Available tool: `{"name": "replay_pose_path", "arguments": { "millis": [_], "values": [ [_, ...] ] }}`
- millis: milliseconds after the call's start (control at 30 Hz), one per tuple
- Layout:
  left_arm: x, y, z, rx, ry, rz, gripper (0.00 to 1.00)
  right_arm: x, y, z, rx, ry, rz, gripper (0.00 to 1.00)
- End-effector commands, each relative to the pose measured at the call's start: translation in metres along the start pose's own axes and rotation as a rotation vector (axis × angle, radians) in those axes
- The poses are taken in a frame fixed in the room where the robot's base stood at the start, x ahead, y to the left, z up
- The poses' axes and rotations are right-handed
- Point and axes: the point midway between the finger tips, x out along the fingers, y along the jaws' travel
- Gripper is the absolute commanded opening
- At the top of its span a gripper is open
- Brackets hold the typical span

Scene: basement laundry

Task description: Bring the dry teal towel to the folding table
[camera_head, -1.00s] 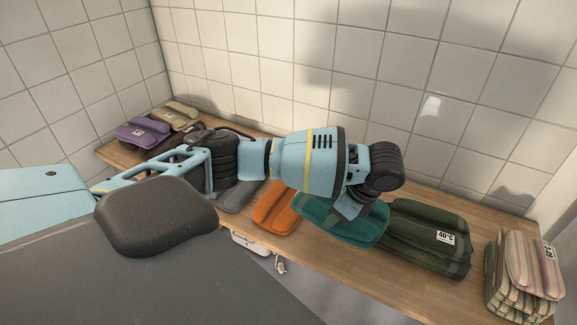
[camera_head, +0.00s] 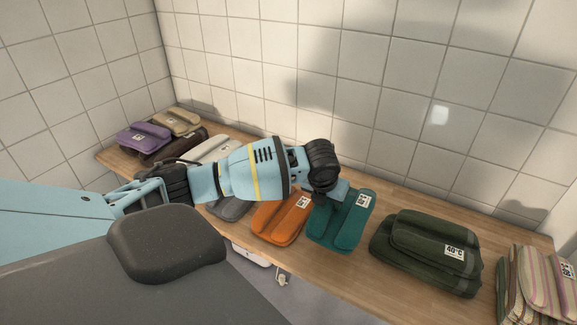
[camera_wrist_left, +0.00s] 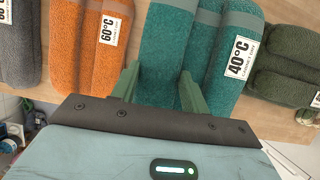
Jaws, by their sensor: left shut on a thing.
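The teal towel (camera_head: 352,224) is a folded bundle with a white tag, between the orange and dark green towels on the wooden table (camera_head: 340,279). My left gripper (camera_head: 334,193) is at its upper left part. In the left wrist view, the fingers of my left gripper (camera_wrist_left: 160,90) are on both sides of one roll of the teal towel (camera_wrist_left: 163,52), shut on it. The tag there reads 40°C. The towel looks level and at or very near the tabletop; its underside is hidden. My right gripper is not in view.
An orange towel (camera_head: 277,222) lies close on the left, a dark green towel (camera_head: 430,255) on the right, and a striped stack (camera_head: 545,285) at the far right. Grey, white, brown, tan and purple (camera_head: 140,137) towels lie further left. A tiled wall (camera_head: 400,120) stands behind.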

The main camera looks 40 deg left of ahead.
Motion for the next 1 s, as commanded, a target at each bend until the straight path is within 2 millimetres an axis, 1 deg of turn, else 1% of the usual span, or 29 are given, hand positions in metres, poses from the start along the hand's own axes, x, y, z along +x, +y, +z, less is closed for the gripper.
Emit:
{"name": "replay_pose_path", "arguments": {
  "millis": [267,367,500,633,700,900,1000],
  "values": [
    [0.002,0.002,0.002,0.035,-0.002,-0.015,0.17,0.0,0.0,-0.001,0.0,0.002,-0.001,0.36],
    [0.011,0.002,-0.002,0.035,0.002,-0.014,0.17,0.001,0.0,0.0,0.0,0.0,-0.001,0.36],
    [0.035,0.002,-0.013,0.034,0.003,-0.014,0.17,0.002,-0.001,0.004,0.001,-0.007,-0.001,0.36],
    [0.052,0.002,-0.019,0.033,0.002,-0.014,0.17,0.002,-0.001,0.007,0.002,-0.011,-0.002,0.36],
    [0.057,0.002,-0.021,0.034,0.0,-0.014,0.17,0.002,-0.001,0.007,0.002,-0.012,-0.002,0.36],
    [0.059,0.002,-0.021,0.034,-0.002,-0.015,0.17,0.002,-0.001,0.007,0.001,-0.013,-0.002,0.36],
    [0.065,0.002,-0.024,0.034,0.0,-0.014,0.17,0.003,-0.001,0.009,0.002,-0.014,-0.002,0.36]
  ]
}}
